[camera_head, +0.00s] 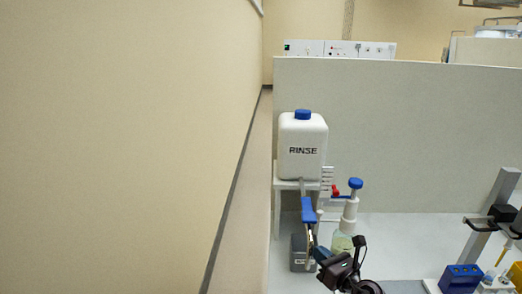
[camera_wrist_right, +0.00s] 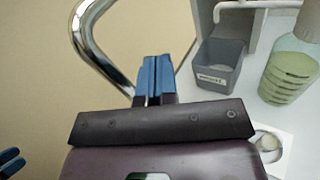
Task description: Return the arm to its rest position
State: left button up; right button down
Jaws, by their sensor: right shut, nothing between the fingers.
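A curved metal tube (camera_wrist_right: 88,45) lies to the left of the fingers. Two small blue finger-like tips (camera_wrist_right: 10,162) show at the lower left edge, likely my left gripper; their opening is unclear.
A white RINSE container (camera_head: 303,147) with a blue cap stands on a white stand. A blue-capped dispenser (camera_head: 351,205) tops a bottle of pale green liquid (camera_wrist_right: 290,75). The grey cup (camera_wrist_right: 217,68) is right of the fingers. A blue rack (camera_head: 461,279) stands lower right. A beige wall is left.

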jog(key=s+d+f+n+g+h, duration=0.1)
jog(key=s+f+n, duration=0.3)
jog(key=s+n, duration=0.5)
jog(key=s+d+f+n+g+h, duration=0.1)
jog(key=s+d+f+n+h, duration=0.3)
jog(key=s+n, duration=0.6)
jog(key=s+d+f+n+g+h, duration=0.2)
jog(key=s+f+n, duration=0.3)
jog(key=s+n, duration=0.5)
jog(key=d+n+h, duration=0.1)
jog(key=n, duration=0.3)
jog(key=shift+d+f, duration=0.15)
jog(key=shift+f, duration=0.2)
jog(key=shift+s+n, duration=0.1)
jog(key=shift+n, duration=0.2)
